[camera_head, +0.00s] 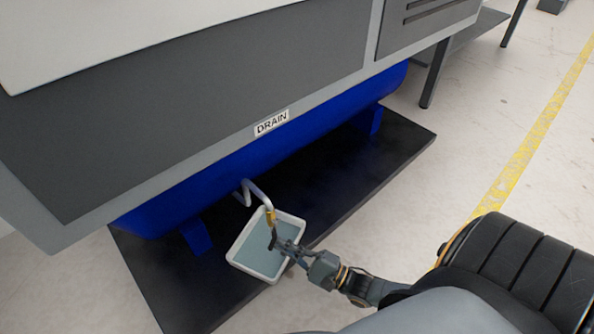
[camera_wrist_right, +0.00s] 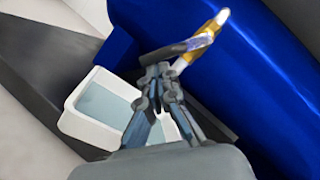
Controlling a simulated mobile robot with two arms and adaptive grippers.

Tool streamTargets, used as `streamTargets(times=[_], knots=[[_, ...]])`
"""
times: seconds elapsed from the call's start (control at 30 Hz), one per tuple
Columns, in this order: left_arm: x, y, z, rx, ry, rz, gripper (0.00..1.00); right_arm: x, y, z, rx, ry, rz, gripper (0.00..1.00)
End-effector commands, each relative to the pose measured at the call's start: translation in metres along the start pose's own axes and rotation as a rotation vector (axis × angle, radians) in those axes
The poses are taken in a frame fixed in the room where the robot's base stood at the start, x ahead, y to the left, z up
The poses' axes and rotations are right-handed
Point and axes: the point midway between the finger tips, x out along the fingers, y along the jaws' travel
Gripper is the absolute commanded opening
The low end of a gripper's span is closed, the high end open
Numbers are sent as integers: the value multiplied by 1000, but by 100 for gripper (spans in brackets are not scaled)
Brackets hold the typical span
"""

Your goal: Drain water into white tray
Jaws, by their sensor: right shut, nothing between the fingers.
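The white tray (camera_head: 235,262) sits on the dark base plate under the drain pipe (camera_head: 258,191). Its inside shows a flat grey-blue surface that looks like water; it also shows in the right wrist view (camera_wrist_right: 72,122). The pipe ends in a brass valve (camera_head: 269,215), also in the right wrist view (camera_wrist_right: 207,40). A dark lever (camera_wrist_right: 180,52) extends from the valve. My right gripper (camera_head: 277,243) is over the tray, shut and empty. In the right wrist view its fingertips (camera_wrist_right: 158,68) are close by the lever; I cannot tell if they touch. My left gripper is not in view.
The blue tank (camera_head: 325,108) hangs under the grey machine (camera_head: 230,95) with a DRAIN label (camera_head: 271,122). The dark base plate (camera_head: 385,165) extends under both. Open floor (camera_head: 455,130) with a yellow line (camera_head: 540,120) lies to the right.

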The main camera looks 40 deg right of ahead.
Motion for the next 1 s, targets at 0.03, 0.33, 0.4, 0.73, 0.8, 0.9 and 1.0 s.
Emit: streamTargets(times=[0.03,0.33,0.4,0.73,0.8,0.9,1.0], knots=[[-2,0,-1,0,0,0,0,2,4,5,44,-4,-21,0],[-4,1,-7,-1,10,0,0,10,10,22,302,-4,-142,0],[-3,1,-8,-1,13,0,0,12,10,26,324,-5,-152,0],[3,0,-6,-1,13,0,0,21,9,45,388,-5,-184,0],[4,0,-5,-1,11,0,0,23,8,48,439,-5,-208,0],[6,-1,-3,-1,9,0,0,25,5,52,440,-6,-208,0],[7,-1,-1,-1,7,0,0,26,4,55,440,-6,-208,0]])
